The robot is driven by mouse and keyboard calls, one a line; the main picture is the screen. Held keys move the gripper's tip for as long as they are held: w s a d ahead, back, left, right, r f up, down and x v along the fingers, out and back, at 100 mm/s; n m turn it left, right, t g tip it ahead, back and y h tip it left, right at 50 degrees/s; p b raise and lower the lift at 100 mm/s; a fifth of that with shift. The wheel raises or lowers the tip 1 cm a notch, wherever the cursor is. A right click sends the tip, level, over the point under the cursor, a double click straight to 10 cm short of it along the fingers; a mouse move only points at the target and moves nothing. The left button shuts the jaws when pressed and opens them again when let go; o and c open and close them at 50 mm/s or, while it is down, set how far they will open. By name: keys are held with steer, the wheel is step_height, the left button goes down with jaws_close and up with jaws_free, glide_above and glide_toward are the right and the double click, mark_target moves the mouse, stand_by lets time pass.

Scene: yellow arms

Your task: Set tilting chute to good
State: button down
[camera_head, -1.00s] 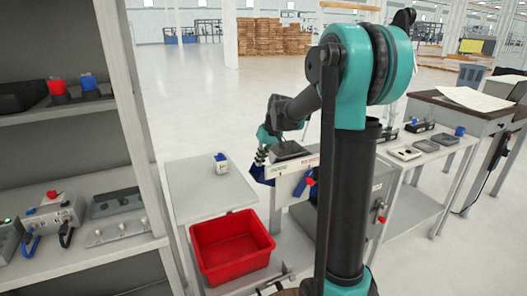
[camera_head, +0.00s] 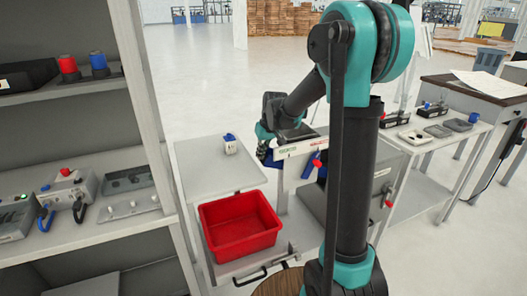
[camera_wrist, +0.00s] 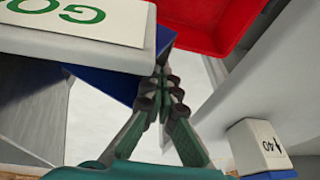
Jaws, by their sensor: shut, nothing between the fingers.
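The tilting chute is a pale bar (camera_head: 303,146) with a green GOOD label (camera_head: 288,150) at its left end and a red label at its right, too small to read. In the wrist view the bar's GOOD label (camera_wrist: 85,18) is cut off at upper left, with a blue part (camera_wrist: 108,85) under it. My gripper (camera_head: 266,158) is at the bar's left end, partly hidden by my arm. In the wrist view my gripper (camera_wrist: 163,78) is shut and empty, its tips close beside the blue part's right end. I cannot tell whether they touch.
A shelf unit (camera_head: 155,130) stands at left. A bench with devices (camera_head: 440,150) is at right.

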steer(key=f, duration=0.1)
steer(key=a+f, duration=0.1)
steer(key=f, duration=0.1)
steer(key=shift+s+a+h, duration=0.3)
steer(key=shift+a, duration=0.05)
steer(key=shift+r, duration=0.1)
steer(key=r, duration=0.2)
steer(key=d+r, duration=0.1)
steer(key=r, duration=0.1)
steer(key=shift+w+r, duration=0.1)
steer(key=shift+r, duration=0.15)
steer(key=a+v, duration=0.1)
steer(key=v, duration=0.8)
steer(key=shift+s, duration=0.3)
steer(key=shift+d+r, duration=0.15)
steer(key=d+r+y, duration=0.1)
steer(key=d+r, duration=0.2)
steer(key=d, duration=0.3)
steer(key=shift+d+r, duration=0.3)
steer(key=shift+r, duration=0.05)
